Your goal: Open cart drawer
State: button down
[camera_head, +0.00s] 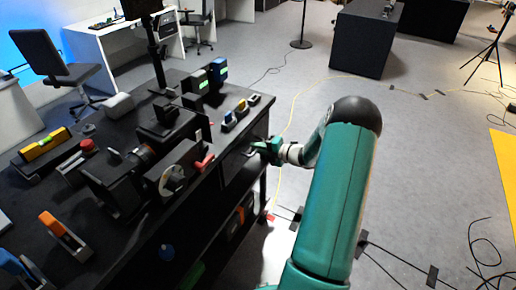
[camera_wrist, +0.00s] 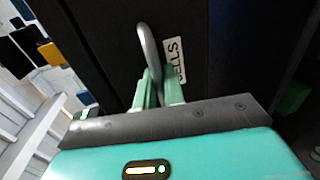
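The black cart (camera_head: 205,195) stands at the left and centre of the head view, its top crowded with gear. In the wrist view, a black drawer front (camera_wrist: 105,35) bears a pale, partly hidden label (camera_wrist: 174,60) and a curved grey metal handle (camera_wrist: 147,42). My gripper (camera_head: 264,147) is at the cart's right side; in the wrist view its pale green fingers (camera_wrist: 158,88) are close together, one on each side of the handle's lower part. They look closed on it, though the contact itself is partly hidden. The head view is too small to show whether the drawer stands out.
Floor to the right of the cart is mostly open, with a yellow cable (camera_head: 285,125) and black cables (camera_head: 385,255) on it. A black box-shaped table (camera_head: 362,45) stands at the back, a tripod (camera_head: 490,50) at the right. A chair (camera_head: 55,65) is beyond the cart.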

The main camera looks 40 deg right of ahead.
jog(key=f+v, duration=0.2)
jog(key=v, duration=0.8)
jog(key=s+f+v, duration=0.1)
jog(key=f+v, duration=0.1)
jog(key=v, duration=0.9)
jog(key=shift+f, duration=0.2)
jog(key=shift+d, duration=0.1)
jog(key=c, duration=1.6)
grip_release()
jog(key=v, duration=1.4)
